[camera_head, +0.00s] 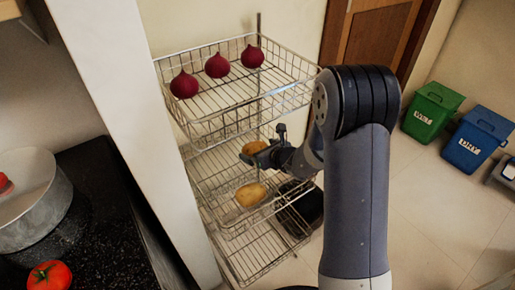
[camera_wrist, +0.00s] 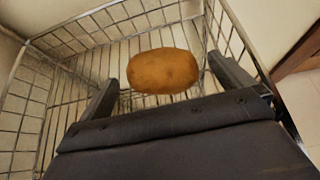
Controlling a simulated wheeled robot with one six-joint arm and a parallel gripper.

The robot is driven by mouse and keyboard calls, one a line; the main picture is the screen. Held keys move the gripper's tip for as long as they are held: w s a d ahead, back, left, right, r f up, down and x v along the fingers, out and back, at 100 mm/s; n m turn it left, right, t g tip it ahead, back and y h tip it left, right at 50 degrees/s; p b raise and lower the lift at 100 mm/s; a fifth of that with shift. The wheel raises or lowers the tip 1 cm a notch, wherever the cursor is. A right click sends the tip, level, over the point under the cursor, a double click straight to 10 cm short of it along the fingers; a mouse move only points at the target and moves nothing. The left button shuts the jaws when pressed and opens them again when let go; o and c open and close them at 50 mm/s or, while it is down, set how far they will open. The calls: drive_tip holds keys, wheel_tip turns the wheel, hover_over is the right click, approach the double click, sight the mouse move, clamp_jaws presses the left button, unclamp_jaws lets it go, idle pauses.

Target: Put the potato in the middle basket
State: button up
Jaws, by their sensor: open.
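A brown potato (camera_head: 255,147) is at the middle wire basket (camera_head: 190,172) of the rack, toward its back. It shows in the wrist view (camera_wrist: 162,70) ahead of and between my fingers, with wire mesh behind it. A second potato (camera_head: 250,195) lies toward the front of the middle basket. My gripper (camera_head: 262,143) is open at the back potato, one finger to each side. In the wrist view the gripper (camera_wrist: 161,76) shows gaps on both sides of the potato. Whether the back potato rests on the wires is hard to tell.
The top basket (camera_head: 275,98) holds three dark red onion-like vegetables (camera_head: 217,65) above my gripper. A lower basket (camera_head: 250,258) is below, with a dark object (camera_head: 302,203) beside it. A white wall edge (camera_head: 125,110) stands left. Green (camera_head: 432,112) and blue (camera_head: 476,140) bins stand right.

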drive_tip(key=p+v, duration=0.1)
drive_tip(key=v, duration=0.9)
drive_tip(key=shift+s+d+r, duration=0.1)
drive_tip(key=shift+s+r, duration=0.05)
drive_tip(key=shift+s, duration=0.05)
drive_tip(key=shift+w, duration=0.1)
drive_tip(key=b+x, duration=0.1)
drive_tip(key=x, duration=1.1)
drive_tip(key=shift+f+b, duration=0.3)
drive_tip(key=shift+b, duration=0.2)
drive_tip(key=shift+r+p, duration=0.35)
drive_tip(key=shift+f, duration=0.15)
